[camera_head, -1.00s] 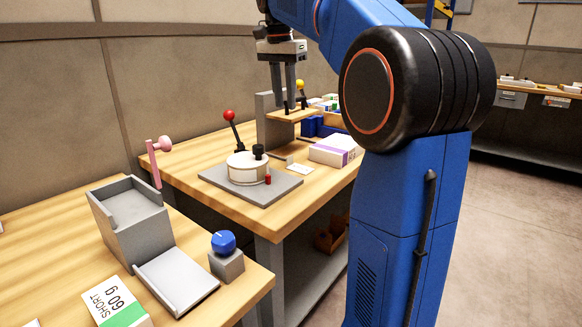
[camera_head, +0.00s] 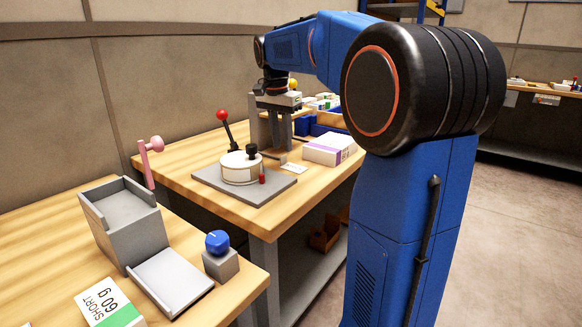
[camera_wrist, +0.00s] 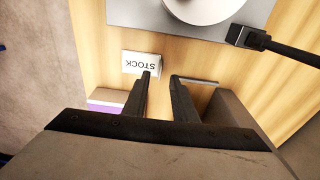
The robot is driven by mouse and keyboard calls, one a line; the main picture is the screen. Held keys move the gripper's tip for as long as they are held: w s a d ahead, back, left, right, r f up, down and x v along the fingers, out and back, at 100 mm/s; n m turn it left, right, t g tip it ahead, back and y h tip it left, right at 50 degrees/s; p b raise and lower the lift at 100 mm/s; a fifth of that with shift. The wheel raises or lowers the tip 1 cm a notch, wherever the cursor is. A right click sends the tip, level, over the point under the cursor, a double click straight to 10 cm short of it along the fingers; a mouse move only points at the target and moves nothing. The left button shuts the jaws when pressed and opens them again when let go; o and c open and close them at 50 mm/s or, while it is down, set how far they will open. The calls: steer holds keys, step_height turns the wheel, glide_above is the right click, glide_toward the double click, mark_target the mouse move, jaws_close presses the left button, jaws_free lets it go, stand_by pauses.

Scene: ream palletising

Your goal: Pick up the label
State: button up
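A small white card printed STOCK (camera_wrist: 142,63) lies flat on the wooden bench; it is the only label-like card I see near my gripper. In the head view the same card (camera_head: 294,168) lies between the grey base plate and a white ream. My gripper (camera_wrist: 161,75) points down over the bench, its two dark fingers apart with nothing between them. One fingertip overlaps the card's edge in the wrist view; I cannot tell the height. In the head view my gripper (camera_head: 272,145) is beside the grey stand, its fingertips hard to make out.
A round white device (camera_head: 241,168) with a red-knobbed lever stands on a grey plate (camera_head: 207,180). A white and purple ream (camera_head: 327,147) lies to the right, and a grey stand (camera_head: 259,125) is close behind my gripper. A thin grey strip (camera_wrist: 195,80) lies beside the fingers.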

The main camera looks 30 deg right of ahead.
mark_target(289, 167)
steer(key=shift+d+f, duration=0.15)
steer(key=shift+f, duration=1.55)
jaws_close()
steer(key=shift+w, duration=0.1)
